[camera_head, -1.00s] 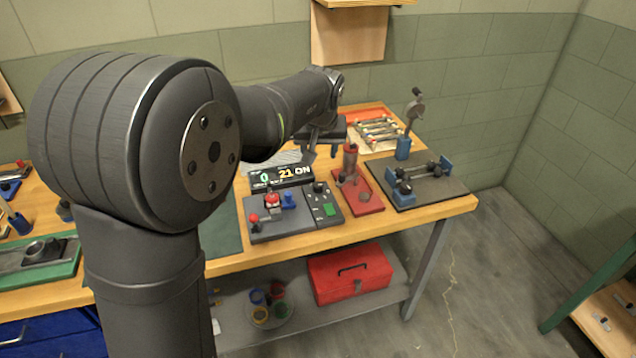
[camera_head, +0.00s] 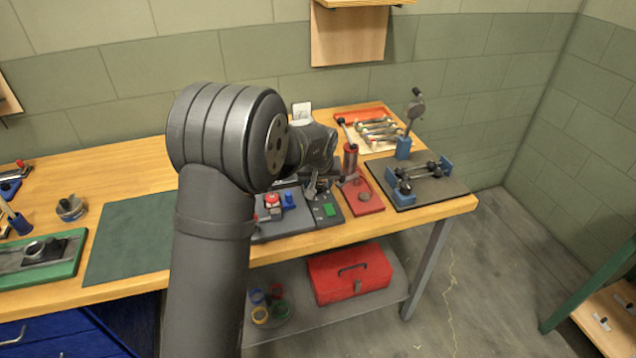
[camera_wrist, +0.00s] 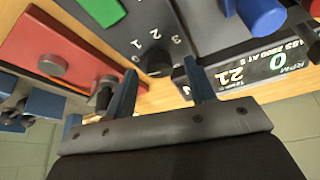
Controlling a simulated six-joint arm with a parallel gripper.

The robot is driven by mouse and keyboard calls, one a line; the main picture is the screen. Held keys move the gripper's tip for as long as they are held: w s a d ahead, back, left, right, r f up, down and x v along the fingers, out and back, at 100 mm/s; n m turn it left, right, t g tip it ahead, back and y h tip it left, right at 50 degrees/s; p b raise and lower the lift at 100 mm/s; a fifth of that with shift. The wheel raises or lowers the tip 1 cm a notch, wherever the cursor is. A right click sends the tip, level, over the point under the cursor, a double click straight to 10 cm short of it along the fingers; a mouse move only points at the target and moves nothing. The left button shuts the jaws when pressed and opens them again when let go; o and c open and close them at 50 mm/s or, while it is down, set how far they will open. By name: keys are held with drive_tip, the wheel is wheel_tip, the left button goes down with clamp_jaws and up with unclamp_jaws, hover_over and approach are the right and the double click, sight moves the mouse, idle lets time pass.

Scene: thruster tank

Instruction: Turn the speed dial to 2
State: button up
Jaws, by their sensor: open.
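The speed dial (camera_wrist: 157,62) is a dark round knob on the dark control panel (camera_head: 318,222), with white numbers around it in the wrist view. Which number it points to I cannot tell. My gripper (camera_wrist: 160,70) is open, its two blue-grey fingers reaching toward the panel on either side of the dial. Contact with the dial is not clear. In the head view my gripper (camera_head: 318,186) is over the panel's back part and the dial is hidden. The display (camera_wrist: 245,70) reads 0 RPM and 21 beside the right finger.
A green button (camera_head: 329,210), a red knob (camera_head: 272,199) and a blue knob (camera_head: 289,199) stand on the panel. A red plate (camera_head: 372,203) with an upright red cylinder (camera_head: 350,160) is close on the right. A dark fixture board (camera_head: 440,192) lies beyond it.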

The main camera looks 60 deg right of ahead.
drive_tip(key=shift+d+f, duration=0.1)
drive_tip(key=shift+f, duration=0.25)
drive_tip(key=c, duration=1)
drive_tip(key=shift+o, duration=0.2)
